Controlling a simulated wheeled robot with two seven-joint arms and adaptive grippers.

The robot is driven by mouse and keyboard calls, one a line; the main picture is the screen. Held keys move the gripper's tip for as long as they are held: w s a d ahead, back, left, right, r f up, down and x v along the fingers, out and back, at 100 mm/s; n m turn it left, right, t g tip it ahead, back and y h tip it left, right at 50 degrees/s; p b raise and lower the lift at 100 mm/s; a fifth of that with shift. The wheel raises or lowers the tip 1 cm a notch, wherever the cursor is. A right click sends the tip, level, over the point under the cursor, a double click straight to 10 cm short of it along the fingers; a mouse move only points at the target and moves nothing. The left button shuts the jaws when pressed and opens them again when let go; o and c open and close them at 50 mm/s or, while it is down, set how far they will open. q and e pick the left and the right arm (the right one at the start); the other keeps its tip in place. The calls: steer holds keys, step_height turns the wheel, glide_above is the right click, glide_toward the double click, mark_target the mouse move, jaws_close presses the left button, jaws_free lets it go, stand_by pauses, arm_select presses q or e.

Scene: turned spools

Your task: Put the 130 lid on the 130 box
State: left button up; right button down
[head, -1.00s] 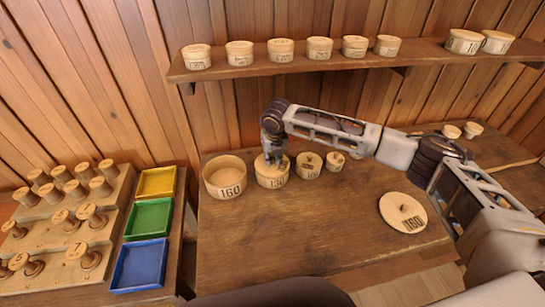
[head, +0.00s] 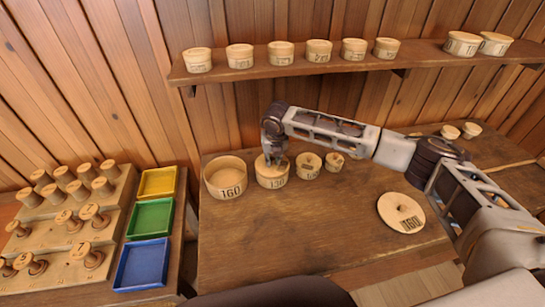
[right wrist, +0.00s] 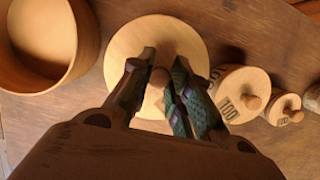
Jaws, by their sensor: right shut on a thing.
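The round wooden 130 box (head: 273,182) stands on the table between the open 160 box and a smaller lidded box. The pale 130 lid (right wrist: 150,37) shows in the right wrist view as a disc with a round knob (right wrist: 160,77). My right gripper (head: 274,161) is directly over the 130 box, pointing down. Its fingers (right wrist: 163,92) are shut on the lid's knob. The lid appears level at the box's top; I cannot tell whether it is fully seated. My fingers hide part of it. My left gripper is not in view.
The open 160 box (head: 226,179) stands close on the left. Two smaller lidded boxes (head: 309,165) (head: 334,162) stand on the right. The 160 lid (head: 401,212) lies at the table's right. The table's front middle is clear. A shelf (head: 330,62) with boxes is behind.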

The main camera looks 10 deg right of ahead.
mark_target(272, 159)
steer(key=shift+f+p, duration=0.15)
steer(key=shift+p, duration=0.35)
stand_by(0.7)
stand_by(0.3)
steer(key=c, duration=0.9)
jaws_free()
steer(key=shift+o, duration=0.2)
steer(key=shift+r+p, duration=0.7)
steer(key=shift+p, duration=0.35)
steer(key=shift+r, duration=0.1)
stand_by(0.4)
steer(key=shift+r+p, duration=2.25)
steer(key=shift+p, duration=0.35)
steer(key=shift+r, duration=1.15)
